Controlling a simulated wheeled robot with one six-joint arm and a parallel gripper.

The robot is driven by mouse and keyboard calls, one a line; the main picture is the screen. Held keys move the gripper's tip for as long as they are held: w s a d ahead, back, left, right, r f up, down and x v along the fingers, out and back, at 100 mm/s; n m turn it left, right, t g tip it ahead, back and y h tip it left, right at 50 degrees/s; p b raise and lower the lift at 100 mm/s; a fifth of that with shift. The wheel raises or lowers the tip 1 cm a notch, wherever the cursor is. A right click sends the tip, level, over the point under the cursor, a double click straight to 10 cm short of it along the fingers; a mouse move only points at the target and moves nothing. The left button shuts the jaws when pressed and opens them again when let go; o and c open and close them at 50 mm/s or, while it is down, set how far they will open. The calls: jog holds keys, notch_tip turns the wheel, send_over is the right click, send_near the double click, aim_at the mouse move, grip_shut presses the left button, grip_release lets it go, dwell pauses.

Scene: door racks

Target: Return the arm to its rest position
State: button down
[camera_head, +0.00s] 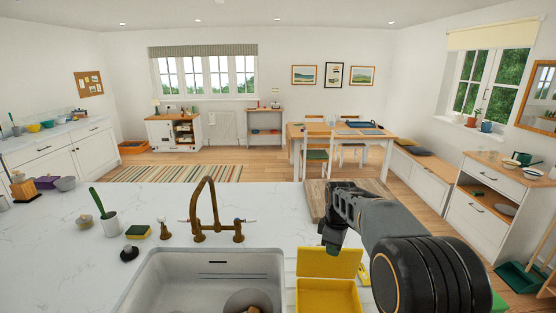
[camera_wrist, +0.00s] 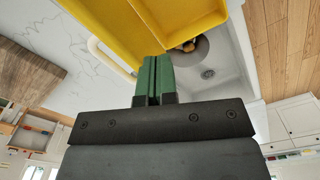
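My arm reaches in from the right in the head view, with my gripper (camera_head: 332,240) above the white counter, just behind a yellow box. In the wrist view the two green fingers of my gripper (camera_wrist: 154,78) are side by side and pressed together, with nothing visible between them. The yellow box (camera_head: 325,297) stands at the front edge of the view with its lid raised; it also shows in the wrist view (camera_wrist: 190,18). My gripper appears apart from the box.
A sink (camera_head: 170,285) with a brass tap (camera_head: 208,215) lies left of the box. A wooden board (camera_head: 318,198) lies on the counter behind my gripper. A sponge (camera_head: 138,231) and a cup with a green-handled brush (camera_head: 110,224) stand at the left. A dining table (camera_head: 320,131) is farther off.

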jog(key=s+m+t+b, duration=0.3)
jog(key=s+m, duration=0.9)
jog(key=s, duration=1.1)
jog(key=shift+a+r+m+t+b, duration=0.15)
jog(key=shift+r+m+t+b, duration=0.15)
jog(key=shift+t, duration=0.6)
